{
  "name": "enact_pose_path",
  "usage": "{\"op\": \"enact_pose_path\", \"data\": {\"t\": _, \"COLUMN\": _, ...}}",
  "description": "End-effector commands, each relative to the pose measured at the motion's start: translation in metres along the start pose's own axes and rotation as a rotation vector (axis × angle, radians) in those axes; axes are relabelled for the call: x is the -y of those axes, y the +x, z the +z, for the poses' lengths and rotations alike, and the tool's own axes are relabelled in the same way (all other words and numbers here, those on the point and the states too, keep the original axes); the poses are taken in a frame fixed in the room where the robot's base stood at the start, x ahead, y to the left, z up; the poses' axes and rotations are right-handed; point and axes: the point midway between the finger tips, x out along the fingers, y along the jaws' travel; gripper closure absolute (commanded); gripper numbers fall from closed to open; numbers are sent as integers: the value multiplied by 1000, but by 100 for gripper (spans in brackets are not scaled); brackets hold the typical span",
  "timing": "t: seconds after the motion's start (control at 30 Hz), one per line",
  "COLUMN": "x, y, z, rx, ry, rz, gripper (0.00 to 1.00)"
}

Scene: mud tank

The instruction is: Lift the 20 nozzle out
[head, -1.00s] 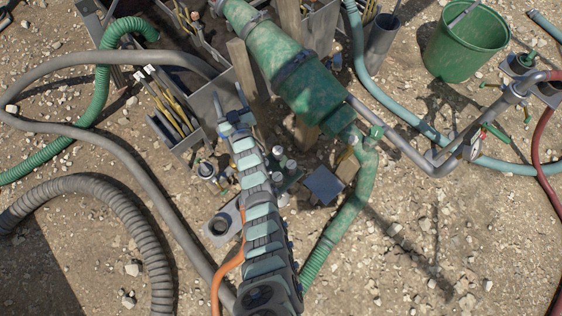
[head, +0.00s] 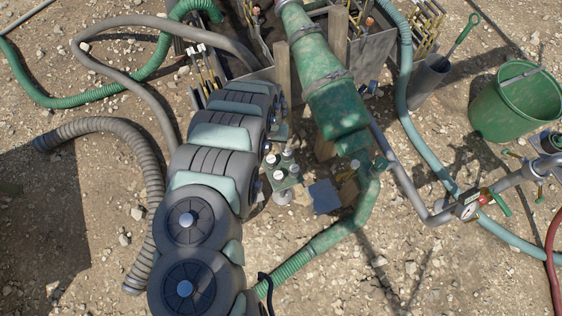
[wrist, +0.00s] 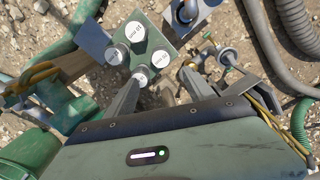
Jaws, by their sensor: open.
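The nozzle rack is a small green plate (wrist: 171,39) holding several nozzles with white labelled caps. In the wrist view the caps are a far one (wrist: 135,31), a left one (wrist: 115,54), a right one (wrist: 160,59) and a near one (wrist: 142,75). The lettering is too small and turned for me to tell which is the 20 nozzle. My gripper (wrist: 158,80) is open, its fingers apart at the near side of the rack. The near cap is close to the left fingertip; contact is unclear. The rack (head: 286,182) also shows in the head view, where my arm hides the gripper.
A blue-grey plate (head: 324,196) lies right of the rack. A green pump body (head: 335,110) and its green hose (head: 330,238) stand close on the right. A ribbed grey hose (head: 145,165) lies left. A green bucket (head: 515,105) is far right. Bare stony ground lies in front.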

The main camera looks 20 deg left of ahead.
Motion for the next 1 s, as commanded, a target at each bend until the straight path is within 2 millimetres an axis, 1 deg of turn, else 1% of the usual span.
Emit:
{"op": "enact_pose_path", "data": {"t": 0.07, "x": 5, "y": -1, "z": 7, "rx": 21, "ry": -1, "rz": -7, "gripper": 37}}
{"op": "enact_pose_path", "data": {"t": 0.13, "x": 6, "y": 4, "z": 8, "rx": 25, "ry": -1, "rz": -8, "gripper": 37}}
{"op": "enact_pose_path", "data": {"t": 0.27, "x": 5, "y": 23, "z": 6, "rx": 19, "ry": 0, "rz": -6, "gripper": 37}}
{"op": "enact_pose_path", "data": {"t": 0.4, "x": 4, "y": 46, "z": 9, "rx": 23, "ry": 0, "rz": -5, "gripper": 37}}
{"op": "enact_pose_path", "data": {"t": 0.63, "x": 6, "y": 61, "z": 8, "rx": 19, "ry": -1, "rz": -8, "gripper": 37}}
{"op": "enact_pose_path", "data": {"t": 0.9, "x": 4, "y": 102, "z": 16, "rx": 22, "ry": -1, "rz": -5, "gripper": 37}}
{"op": "enact_pose_path", "data": {"t": 1.0, "x": 6, "y": 106, "z": 14, "rx": 17, "ry": -1, "rz": -7, "gripper": 37}}
